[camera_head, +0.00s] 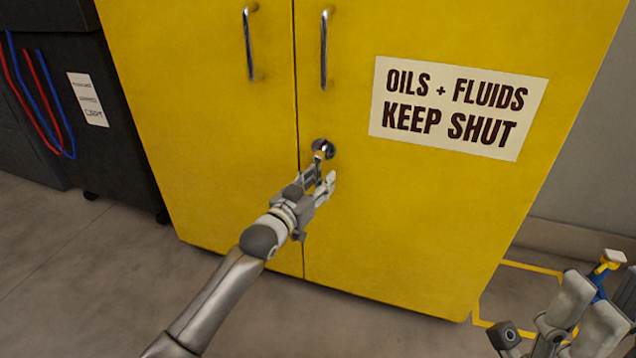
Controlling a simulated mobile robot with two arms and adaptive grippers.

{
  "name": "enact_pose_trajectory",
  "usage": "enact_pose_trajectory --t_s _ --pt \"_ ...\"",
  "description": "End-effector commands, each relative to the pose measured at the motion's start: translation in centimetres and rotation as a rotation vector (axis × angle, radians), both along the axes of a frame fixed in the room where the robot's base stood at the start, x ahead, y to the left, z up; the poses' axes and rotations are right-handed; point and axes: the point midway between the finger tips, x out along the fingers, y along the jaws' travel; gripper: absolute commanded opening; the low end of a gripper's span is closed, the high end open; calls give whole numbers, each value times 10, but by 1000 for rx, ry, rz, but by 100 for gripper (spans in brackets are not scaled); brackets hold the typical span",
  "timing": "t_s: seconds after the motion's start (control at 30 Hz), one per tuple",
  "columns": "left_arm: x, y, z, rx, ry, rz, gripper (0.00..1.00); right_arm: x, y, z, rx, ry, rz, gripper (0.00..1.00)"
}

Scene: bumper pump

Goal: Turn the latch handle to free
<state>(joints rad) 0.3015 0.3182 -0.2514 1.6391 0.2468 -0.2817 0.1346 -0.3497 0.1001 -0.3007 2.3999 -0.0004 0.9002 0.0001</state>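The latch (323,148) is a round, shiny metal fitting on the right door of the yellow cabinet (225,130), close to the seam between the doors. My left gripper (322,176) reaches up from the lower left, with its fingers just below the latch's round base. The fingers hide the lower part of the latch, so I cannot tell whether they are closed on its handle. Both cabinet doors look shut. My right gripper (580,305) is at the lower right, away from the cabinet, beside a small blue and yellow thing (606,268). I cannot tell whether it grips that thing.
Two upright metal pulls (324,48) are above the latch. A sign (457,107) reading "OILS + FLUIDS KEEP SHUT" is on the right door. A dark wheeled cart (110,150) with red and blue hoses stands at left. The grey floor in front is mostly clear, with yellow lines at right.

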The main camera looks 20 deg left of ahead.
Motion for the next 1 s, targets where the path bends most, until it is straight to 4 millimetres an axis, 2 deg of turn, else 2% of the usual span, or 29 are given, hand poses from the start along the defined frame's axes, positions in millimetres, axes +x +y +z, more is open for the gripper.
enact_pose_trajectory --t_s 0.07,0.37,0.77,1.0 --pt "0 0 0 0 0 0 36 0 0 0 0 0 0 40" --pt "0 0 0 0 -1 0 0 0 0 0 0 1 0 40" --pt "0 0 1 4 -1 -1 0 0 0 1 0 1 0 40" --pt "0 2 2 41 -2 -1 0 0 0 9 -1 1 -1 40"
